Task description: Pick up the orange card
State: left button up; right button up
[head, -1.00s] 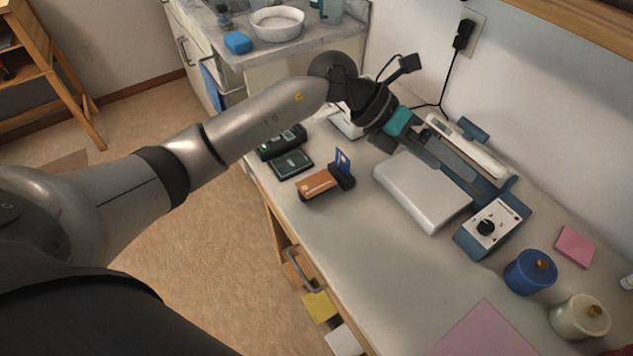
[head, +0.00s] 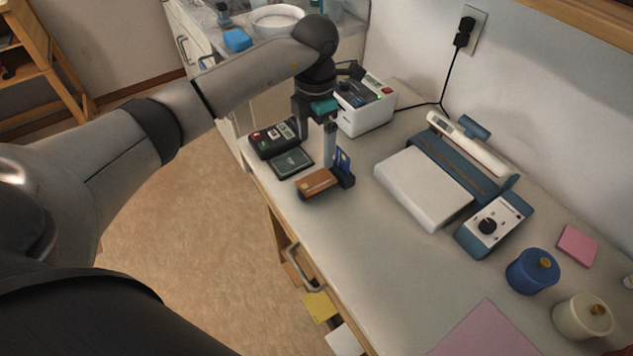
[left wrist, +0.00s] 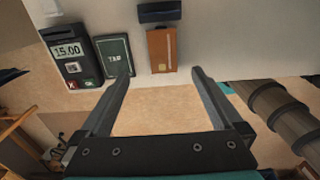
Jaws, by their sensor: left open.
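The orange card (head: 320,182), orange-brown with a small chip, lies flat at the table's front edge. In the left wrist view the orange card (left wrist: 161,50) is ahead of the fingers, between their lines. A dark holder (head: 343,178) with a blue card (head: 343,160) upright in it stands directly behind the orange card. My left gripper (head: 316,150) points down above the table, open and empty, with one finger in front of the blue card. In the left wrist view the left gripper's (left wrist: 160,72) two fingers are spread wide. My right gripper is not seen.
A card terminal (head: 273,139) and a dark green pad (head: 291,163) lie left of the card. A white machine (head: 364,112) stands behind. A laminator-like white and blue device (head: 422,188) sits to the right. The front middle of the table is clear.

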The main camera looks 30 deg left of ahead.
pick_arm(q)
send_over(317, 181)
jog(key=f, duration=0.4)
jog(key=shift+w+a, duration=0.1)
jog(key=shift+a, duration=0.1)
jog(key=f+b, duration=0.1)
jog(key=f, duration=0.4)
jog(key=shift+d+f, duration=0.15)
jog(key=shift+d, duration=0.05)
jog(key=c, duration=1.4)
